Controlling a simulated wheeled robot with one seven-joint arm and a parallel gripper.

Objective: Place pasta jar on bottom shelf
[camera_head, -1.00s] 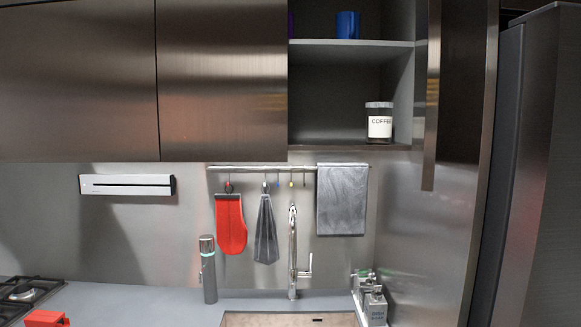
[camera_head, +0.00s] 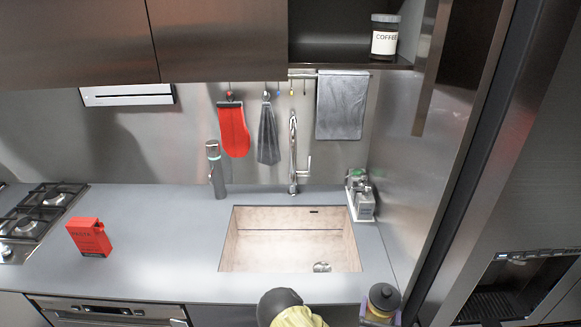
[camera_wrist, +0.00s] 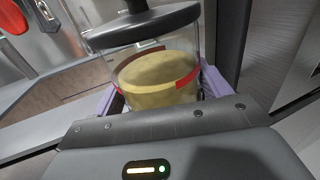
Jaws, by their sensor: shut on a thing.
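The pasta jar (camera_head: 383,299) is at the lower right of the head view, near the counter's front right corner. In the wrist view the jar (camera_wrist: 160,75) is clear glass with a dark lid, yellow contents and a red band. My gripper (camera_head: 381,319) has its light purple fingers on both sides of the jar, shut on it. The gripper also shows in the wrist view (camera_wrist: 158,90). The jar's base is hidden. The open cabinet's bottom shelf (camera_head: 335,56) is at the top right, with a coffee jar (camera_head: 385,36) on its right part.
The open cabinet door (camera_head: 432,70) stands out right of the shelf. The sink (camera_head: 290,240) and tall faucet (camera_head: 293,150) lie below the cabinet. A red pasta box (camera_head: 89,238) stands on the counter (camera_head: 160,235). A bottle rack (camera_head: 360,196) is right of the faucet. A tall fridge is at the right.

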